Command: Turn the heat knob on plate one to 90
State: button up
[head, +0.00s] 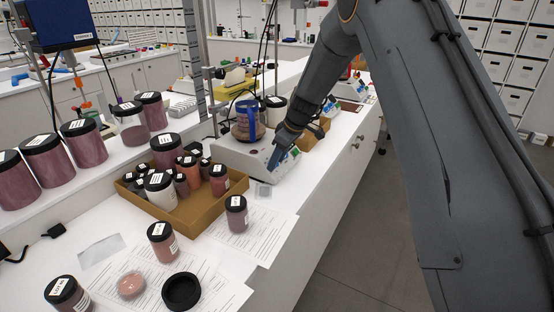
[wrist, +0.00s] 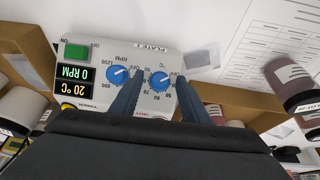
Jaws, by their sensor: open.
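Plate one (head: 232,155) is a white hot plate on the bench in the head view, with a glass vessel of brownish contents (head: 248,122) on top. Its front panel (wrist: 98,58) appears upside down in the wrist view, with displays reading 20 °C and 0 RPM. The blue heat knob (wrist: 160,81), marked °C, sits between my two fingertips, with a finger on each side. Whether they touch it, and exactly where its pointer stands, I cannot tell. My gripper (wrist: 159,88) is open; in the head view it reaches down at the panel (head: 277,155). The blue RPM knob (wrist: 117,76) is beside one finger.
A green switch (wrist: 76,51) is on the same panel. A cardboard tray of pigment jars (head: 203,209) stands close in front of the plate. Another plate (head: 350,90) stands farther along the bench.

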jog(key=shift+c, duration=0.5)
jog(key=c, duration=1)
jog(key=shift+o, duration=0.2)
